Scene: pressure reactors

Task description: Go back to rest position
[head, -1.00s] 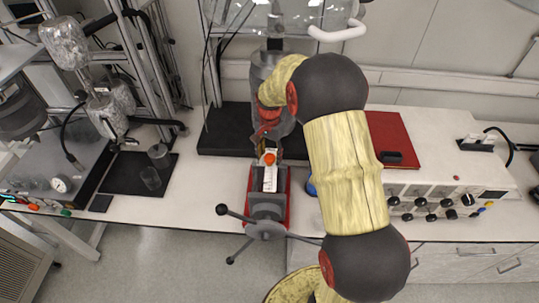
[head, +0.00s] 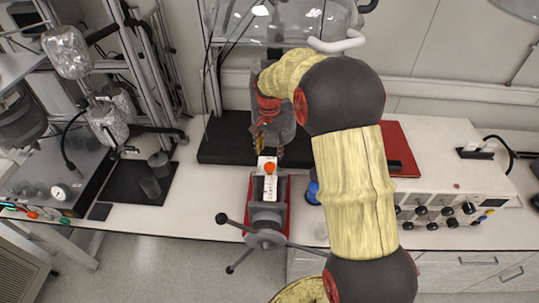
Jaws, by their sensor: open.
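My gripper (head: 268,138) is open and empty. It points down in front of a grey metal cylinder (head: 285,122), just behind a small red and grey vise (head: 268,212). A white labelled piece with an orange-red top (head: 268,175) sits in the vise, close below and in front of my fingertips; there seems to be a small gap between them. My arm comes from the lower right, covered in a pale yellow sleeve with dark joints, and hides part of the bench behind it.
A black plate (head: 228,142) lies under the cylinder. Metal reactor stands (head: 110,115) and a gauge box crowd the left. A control box with black knobs (head: 440,212) and a red flat panel (head: 402,150) are at right. A blue-capped bottle (head: 313,192) stands beside the vise.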

